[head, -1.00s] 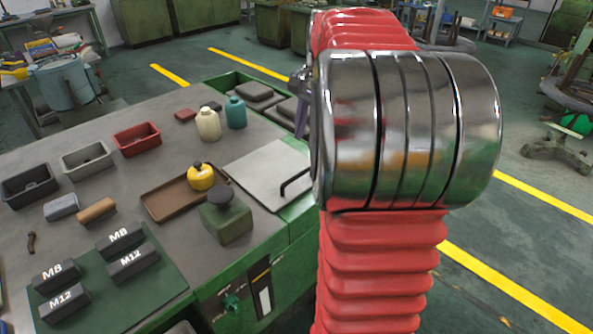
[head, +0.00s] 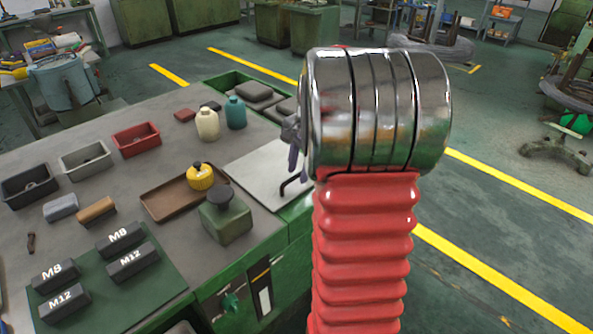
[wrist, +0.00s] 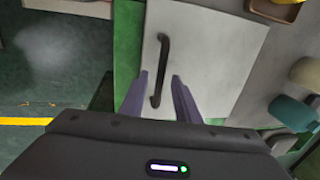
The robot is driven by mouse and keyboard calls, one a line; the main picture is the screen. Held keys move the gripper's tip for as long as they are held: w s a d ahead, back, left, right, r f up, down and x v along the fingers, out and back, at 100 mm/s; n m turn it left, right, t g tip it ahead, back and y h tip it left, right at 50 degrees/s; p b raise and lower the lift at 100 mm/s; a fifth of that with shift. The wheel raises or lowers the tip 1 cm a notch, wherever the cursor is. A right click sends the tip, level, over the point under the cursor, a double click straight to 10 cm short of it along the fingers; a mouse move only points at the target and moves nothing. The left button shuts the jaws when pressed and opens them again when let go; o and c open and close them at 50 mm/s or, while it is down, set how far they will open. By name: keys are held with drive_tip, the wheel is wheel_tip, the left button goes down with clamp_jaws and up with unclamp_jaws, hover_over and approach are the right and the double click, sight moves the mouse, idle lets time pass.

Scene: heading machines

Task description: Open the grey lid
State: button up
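The grey lid (head: 255,168) lies flat and closed at the right end of the bench top. It fills much of the wrist view (wrist: 218,62). Its dark bar handle (wrist: 161,65) runs along the edge by the green bench frame; part of the handle shows in the head view (head: 297,181). My gripper (wrist: 159,76) is open, with its two purple fingers spread to either side of the lower part of the handle. I cannot tell how far above the lid the fingertips are. In the head view, my wrist hides most of the gripper (head: 293,158).
A brown tray (head: 165,207) with a yellow bottle (head: 201,177) and a green block with a dark knob (head: 226,222) stand left of the lid. Cream (head: 207,124) and teal (head: 235,113) bottles stand behind. An open green bin (head: 240,82) lies beyond the lid.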

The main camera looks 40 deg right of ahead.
drive_tip(key=shift+f, duration=0.15)
drive_tip(key=shift+c, duration=0.2)
clamp_jaws()
idle(0.3)
